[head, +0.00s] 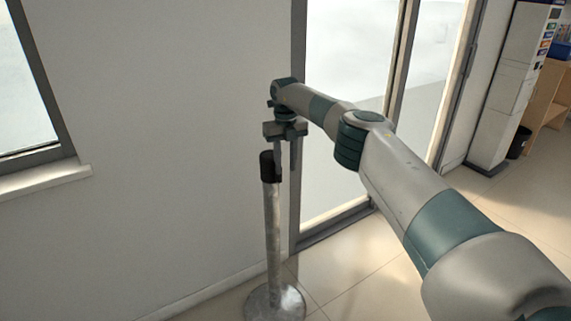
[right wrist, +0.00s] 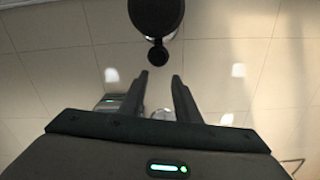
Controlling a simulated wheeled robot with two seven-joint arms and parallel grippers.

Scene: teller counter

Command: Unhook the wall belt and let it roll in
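A steel post (head: 271,235) with a black head (head: 266,165) stands upright on a round base by the wall. In the right wrist view the black head (right wrist: 155,14) is at the top, with a small round black piece (right wrist: 155,53) jutting from it. My right gripper (head: 286,174) points down beside the head. Its fingers (right wrist: 160,75) are apart with nothing between them, and the small piece lies just beyond the tips. No stretched belt and no wall unit can be made out. My left gripper is out of view.
A plain wall (head: 165,130) is behind the post. A glass door (head: 345,110) is right of it, with a tall grey kiosk (head: 510,85) and a dark bin (head: 519,142) farther right. The tiled floor (head: 375,270) around the post is clear.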

